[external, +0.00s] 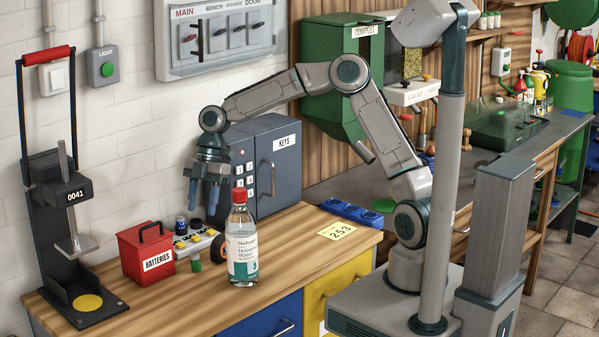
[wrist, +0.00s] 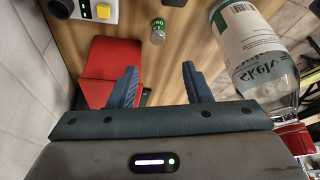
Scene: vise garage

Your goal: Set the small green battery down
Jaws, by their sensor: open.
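The small green battery (external: 196,262) stands upright on the wooden worktop, between the red batteries box and the clear bottle. It also shows in the wrist view (wrist: 158,31), top centre, apart from my fingers and ahead of the gap between them. My gripper (external: 204,212) is above the worktop, pointing down, over the area behind the battery. In the wrist view my gripper (wrist: 159,72) has its two blue fingers spread wide, with nothing held between them.
The red batteries box (external: 146,253) stands left of the battery, the labelled bottle (external: 242,240) close on its right. A white device with yellow buttons (external: 192,241) is behind it. A grey keys safe (external: 262,150) stands behind.

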